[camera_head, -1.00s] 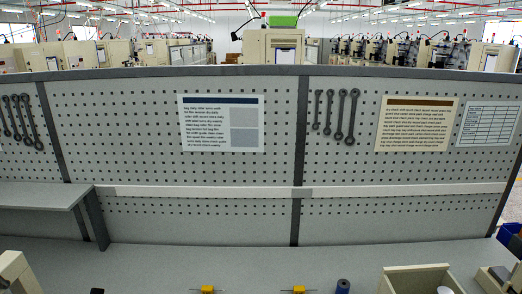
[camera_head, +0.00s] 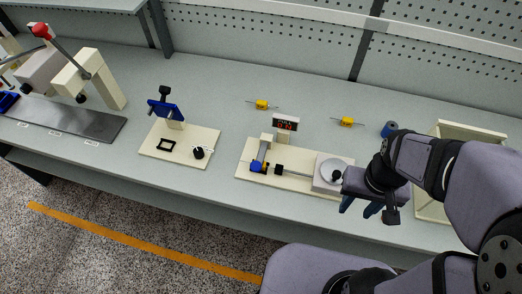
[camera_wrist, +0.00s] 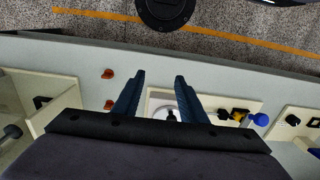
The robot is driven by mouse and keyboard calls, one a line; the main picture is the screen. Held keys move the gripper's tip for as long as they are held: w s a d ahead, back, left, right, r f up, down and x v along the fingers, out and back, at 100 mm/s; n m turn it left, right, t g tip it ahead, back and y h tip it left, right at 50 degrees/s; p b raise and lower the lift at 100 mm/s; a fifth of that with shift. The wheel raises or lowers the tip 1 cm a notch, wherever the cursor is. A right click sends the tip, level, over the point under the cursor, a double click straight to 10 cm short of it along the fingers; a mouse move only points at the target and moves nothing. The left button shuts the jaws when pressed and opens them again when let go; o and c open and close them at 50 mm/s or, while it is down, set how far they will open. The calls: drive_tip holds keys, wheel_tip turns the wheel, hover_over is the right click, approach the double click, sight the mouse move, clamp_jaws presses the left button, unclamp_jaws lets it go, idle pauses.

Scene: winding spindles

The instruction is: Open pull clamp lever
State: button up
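A cream winding fixture (camera_head: 257,184) lies on the bench in the middle of the head view. It carries a small red-digit display (camera_head: 287,123), a blue lever-like part (camera_head: 261,155), a thin rod and a grey block with a round disc (camera_head: 331,172). Which part is the pull clamp lever I cannot tell for sure. My gripper (camera_head: 358,207) is at the fixture's right end, pointing down, apart from the blue part. In the wrist view my gripper (camera_wrist: 160,76) has its two dark blue fingers spread and empty. The disc shows between them, and a blue knob (camera_wrist: 260,119) lies right of them.
Left on the bench stand another cream plate (camera_head: 180,148) with a blue block and a lever press with a red ball (camera_head: 41,30). Two yellow parts (camera_head: 262,104) and a dark blue spool (camera_head: 389,129) lie behind. A cream bin (camera_head: 470,128) stands right, behind my arm.

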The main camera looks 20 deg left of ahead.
drive_tip(key=shift+o, duration=0.7)
